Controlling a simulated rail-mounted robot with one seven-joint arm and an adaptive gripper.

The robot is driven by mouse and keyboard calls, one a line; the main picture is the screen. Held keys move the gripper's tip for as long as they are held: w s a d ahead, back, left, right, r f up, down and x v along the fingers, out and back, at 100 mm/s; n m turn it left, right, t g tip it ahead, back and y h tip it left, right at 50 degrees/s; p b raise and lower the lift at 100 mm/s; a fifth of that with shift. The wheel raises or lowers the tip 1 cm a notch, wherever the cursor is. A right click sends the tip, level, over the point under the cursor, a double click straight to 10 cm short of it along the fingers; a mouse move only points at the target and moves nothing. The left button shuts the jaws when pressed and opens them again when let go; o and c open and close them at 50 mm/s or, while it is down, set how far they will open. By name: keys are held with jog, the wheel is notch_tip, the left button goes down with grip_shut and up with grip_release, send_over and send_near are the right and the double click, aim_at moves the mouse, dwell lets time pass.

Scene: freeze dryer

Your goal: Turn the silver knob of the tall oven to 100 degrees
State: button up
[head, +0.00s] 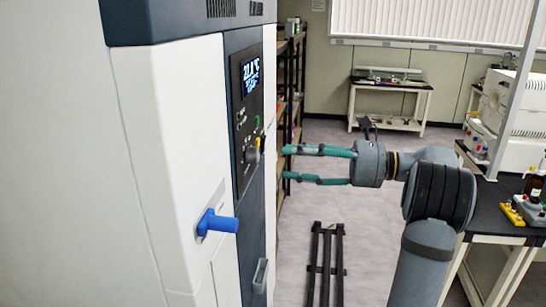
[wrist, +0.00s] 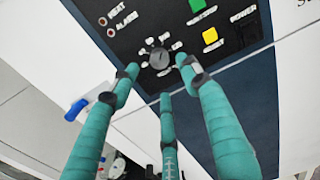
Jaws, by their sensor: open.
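The tall oven (head: 170,130) fills the left of the head view, white with a dark control panel (head: 242,105). Its round silver knob (wrist: 158,58) shows clearly in the wrist view, with a ring of small marks around it that are too blurred to read. In the head view the knob (head: 251,155) is seen edge-on. My gripper (head: 288,163) has teal fingers, is open and points at the panel. In the wrist view its fingertips (wrist: 160,80) spread around and below the knob with nothing between them. I cannot tell whether any finger touches it.
A lit display (head: 251,76) reads about 21 °C. Green and yellow buttons (wrist: 210,36) lie beside the knob. A blue handle (head: 217,222) sticks out from the white door below the panel. Floor rails (head: 325,265) lie below my arm; a black bench (head: 500,205) stands at right.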

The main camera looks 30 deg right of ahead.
aim_at(259, 156)
jog(key=v, duration=0.5)
jog(key=shift+w+a, duration=0.1)
jog(key=shift+a, duration=0.05)
jog(key=x, duration=1.1)
jog(key=shift+w+a, duration=0.1)
jog(key=shift+a, duration=0.1)
jog(key=shift+w+a+f, duration=0.1)
jog(key=shift+w+a, duration=0.05)
jog(key=shift+w, duration=0.05)
jog(key=shift+n, duration=0.6)
jog(key=shift+s+n+b, duration=0.1)
jog(key=shift+n+b, duration=0.2)
jog(key=shift+n, duration=0.1)
